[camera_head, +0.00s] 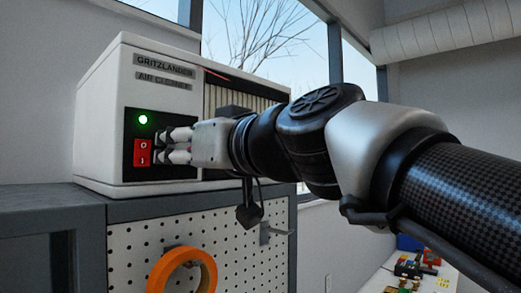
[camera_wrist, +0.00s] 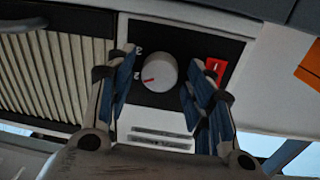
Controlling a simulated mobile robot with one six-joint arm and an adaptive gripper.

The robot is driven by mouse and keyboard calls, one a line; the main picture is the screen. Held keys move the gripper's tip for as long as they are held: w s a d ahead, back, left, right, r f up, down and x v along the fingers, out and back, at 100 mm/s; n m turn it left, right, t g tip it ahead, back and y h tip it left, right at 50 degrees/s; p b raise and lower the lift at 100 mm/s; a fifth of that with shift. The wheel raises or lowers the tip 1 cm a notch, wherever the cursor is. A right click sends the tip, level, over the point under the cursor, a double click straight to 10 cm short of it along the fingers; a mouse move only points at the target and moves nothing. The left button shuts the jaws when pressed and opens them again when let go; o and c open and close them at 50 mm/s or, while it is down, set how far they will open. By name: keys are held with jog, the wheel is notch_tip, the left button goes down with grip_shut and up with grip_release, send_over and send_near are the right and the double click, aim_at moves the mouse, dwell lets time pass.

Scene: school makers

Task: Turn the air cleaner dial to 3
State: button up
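The air cleaner (camera_head: 150,70) is a white box with a dark control panel. Its dial (camera_wrist: 159,73) shows in the wrist view as a pale round knob with a red pointer mark, aimed at or near the numeral 2 (camera_wrist: 137,75). The numeral 3 (camera_wrist: 138,50) is beside it on the panel. In the head view the dial is hidden behind my gripper (camera_head: 165,145). My gripper is open in front of the panel, its blue-padded fingers (camera_wrist: 157,75) on either side of the dial. The left finger looks apart from the knob; I cannot tell whether the right one touches it.
A red rocker switch (camera_head: 144,152) and a lit green lamp (camera_head: 143,119) are on the panel, left of my fingers. The switch also shows close to the right finger in the wrist view (camera_wrist: 215,69). Below is a pegboard (camera_head: 130,240) with orange tape (camera_head: 205,268).

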jog(key=c, duration=0.9)
jog(key=shift+o, duration=0.2)
jog(key=shift+m, duration=0.3)
jog(key=m+g+p, duration=0.1)
jog(key=m, duration=0.9)
jog(key=shift+r+m+p, duration=0.1)
jog(key=shift+m+p, duration=0.25)
jog(key=shift+m, duration=0.05)
jog(key=o, duration=1)
jog(key=shift+o, duration=0.2)
jog(key=shift+d, duration=0.1)
